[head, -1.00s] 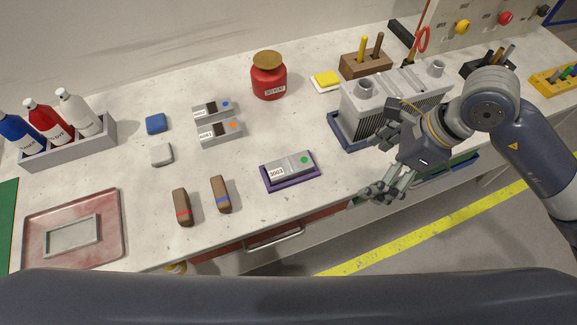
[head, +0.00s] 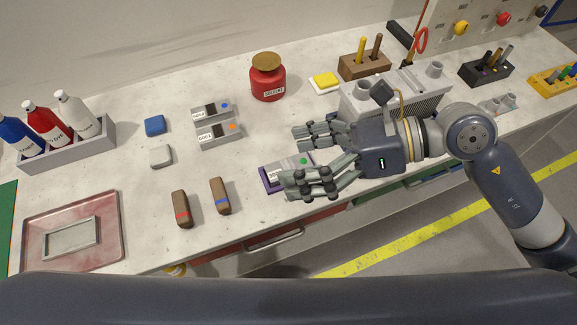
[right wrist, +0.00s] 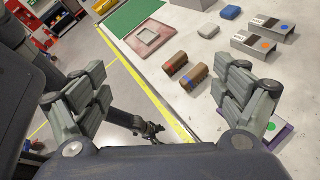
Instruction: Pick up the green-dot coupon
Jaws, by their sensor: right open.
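The green-dot coupon (head: 304,161) is a grey block with a white label and a green dot, lying in a shallow purple tray (head: 267,184). My right gripper (head: 290,159) is open over the tray, one finger beyond the coupon and one on its near side, covering part of both. I cannot tell whether it touches them. In the right wrist view the fingers (right wrist: 165,90) are spread with nothing between them, and the green dot (right wrist: 272,127) shows beside the right finger. A dark shape low in that view looks like my left gripper (right wrist: 150,129); its jaws are unclear.
Two similar grey blocks, with a blue dot (head: 225,106) and an orange dot (head: 232,127), lie left of the coupon. Two brown blocks (head: 181,208) (head: 220,195) stand nearer the front edge. A red jar (head: 268,82) is behind. A finned grey housing (head: 425,100) stands to the right.

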